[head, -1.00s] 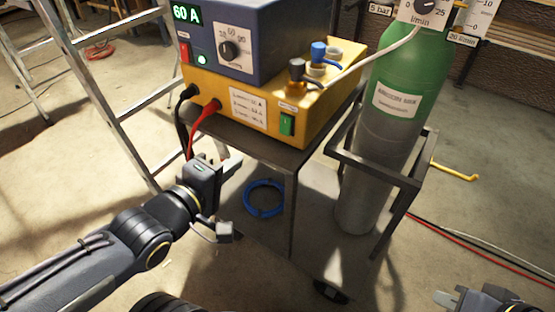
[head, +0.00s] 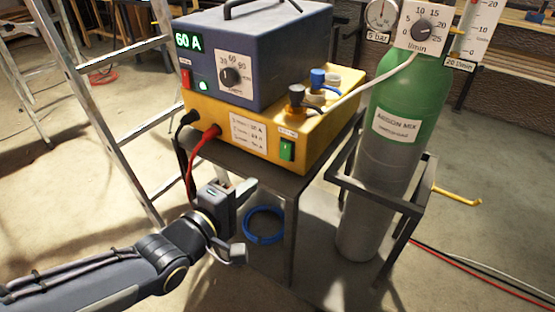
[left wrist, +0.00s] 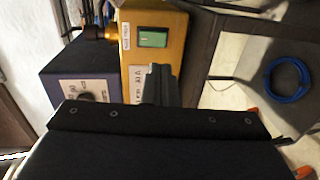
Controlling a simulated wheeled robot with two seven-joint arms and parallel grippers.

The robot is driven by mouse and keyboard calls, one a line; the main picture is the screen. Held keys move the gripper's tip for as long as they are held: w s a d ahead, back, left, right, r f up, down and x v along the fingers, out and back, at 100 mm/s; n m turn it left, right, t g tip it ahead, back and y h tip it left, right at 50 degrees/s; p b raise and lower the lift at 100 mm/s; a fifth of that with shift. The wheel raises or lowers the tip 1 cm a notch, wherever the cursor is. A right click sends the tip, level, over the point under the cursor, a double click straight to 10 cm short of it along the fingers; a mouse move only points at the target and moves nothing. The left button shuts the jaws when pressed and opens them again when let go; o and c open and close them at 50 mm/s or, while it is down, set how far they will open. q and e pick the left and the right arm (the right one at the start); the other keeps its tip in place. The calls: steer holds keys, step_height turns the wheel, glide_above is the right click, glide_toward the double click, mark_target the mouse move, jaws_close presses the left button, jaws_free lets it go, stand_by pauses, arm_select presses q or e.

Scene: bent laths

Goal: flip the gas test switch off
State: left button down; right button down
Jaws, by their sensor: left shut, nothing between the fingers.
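The gas test switch is a green rocker (head: 287,149) on the front of the yellow box (head: 316,139), under a small label. In the left wrist view the green switch (left wrist: 152,39) sits on the yellow face, just beyond my fingertips. My left gripper (head: 243,186) is shut and empty, in front of the cart and below and left of the switch, apart from it. In the left wrist view its fingers (left wrist: 160,72) point toward the yellow face. The switch is unobstructed in both views. My right gripper is not in view.
A blue power unit (head: 270,55) reading 60 A stands on the yellow box. Black and red cables (head: 204,141) plug into the box at left. A green-grey gas cylinder (head: 400,100) stands right of the cart, an aluminium ladder (head: 122,130) left. A blue coil (head: 264,226) lies below.

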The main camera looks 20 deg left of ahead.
mark_target(285, 157)
arm_select(q)
steer(key=x, duration=1.1)
steer(key=shift+w+p, duration=0.1)
steer(key=shift+p, duration=0.3)
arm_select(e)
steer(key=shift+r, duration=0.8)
